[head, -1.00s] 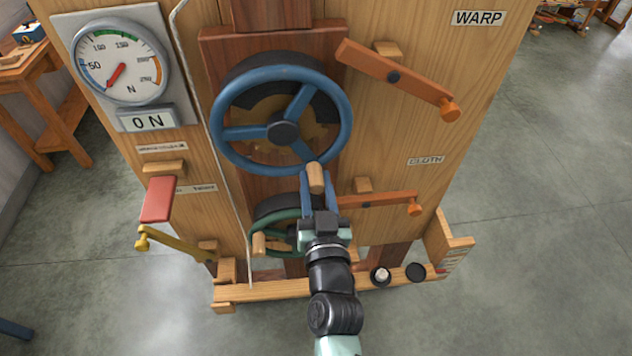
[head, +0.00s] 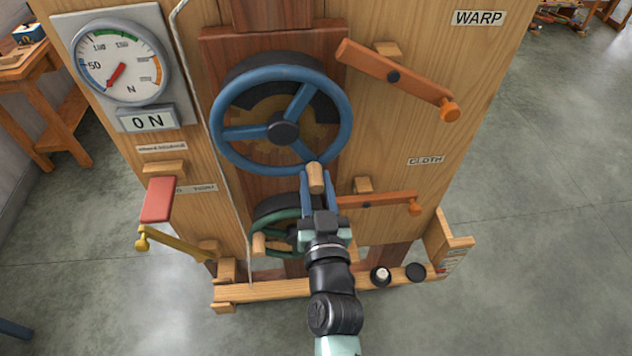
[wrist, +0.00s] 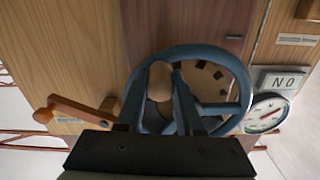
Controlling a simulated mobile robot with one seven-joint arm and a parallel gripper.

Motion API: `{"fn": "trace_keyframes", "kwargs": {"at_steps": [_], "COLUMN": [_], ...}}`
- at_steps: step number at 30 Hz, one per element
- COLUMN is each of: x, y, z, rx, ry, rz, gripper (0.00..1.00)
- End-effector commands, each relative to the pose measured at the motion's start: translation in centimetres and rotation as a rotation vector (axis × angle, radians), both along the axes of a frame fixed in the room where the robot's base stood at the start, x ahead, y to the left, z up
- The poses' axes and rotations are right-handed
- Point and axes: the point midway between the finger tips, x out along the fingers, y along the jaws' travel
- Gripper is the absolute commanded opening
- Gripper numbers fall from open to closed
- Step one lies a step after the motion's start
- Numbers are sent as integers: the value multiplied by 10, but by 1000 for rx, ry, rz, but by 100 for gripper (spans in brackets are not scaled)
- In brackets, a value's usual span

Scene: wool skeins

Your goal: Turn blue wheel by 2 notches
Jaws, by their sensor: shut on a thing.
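The blue wheel (head: 229,133) has three spokes and a dark hub and stands upright on the wooden panel. Its wooden handle knob (head: 316,178) is at the lower right of the rim. My gripper (head: 317,185) is shut on this knob, with a blue finger on each side of it. In the wrist view, the blue wheel (wrist: 243,84) fills the middle, and the wooden knob (wrist: 160,80) sits between the fingers of my gripper (wrist: 163,92). A round gauge (head: 119,60) at the upper left has a red needle, with a sign (head: 147,121) reading "0 N" below it.
A green wheel (head: 268,215) with its own wooden knob sits just below, partly behind my gripper. Orange levers (head: 385,70) and (head: 385,199) are on the right. A red pad (head: 158,199) and a yellow lever (head: 175,243) are at the lower left. A pale cord (head: 208,110) runs left of the wheel.

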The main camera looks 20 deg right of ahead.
Motion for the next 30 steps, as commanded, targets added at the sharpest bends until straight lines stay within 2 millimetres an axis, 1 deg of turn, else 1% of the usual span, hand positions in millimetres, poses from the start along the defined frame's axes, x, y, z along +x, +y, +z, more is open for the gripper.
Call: {"fn": "trace_keyframes", "kwargs": {"at_steps": [10,20,30], "x": [0,-1,-3], "y": [0,-4,-12], "z": [0,2,6], "rx": [-4,-44,-128], "ry": [1,11,31], "rz": [0,-2,-5], "gripper": [0,0,0]}}
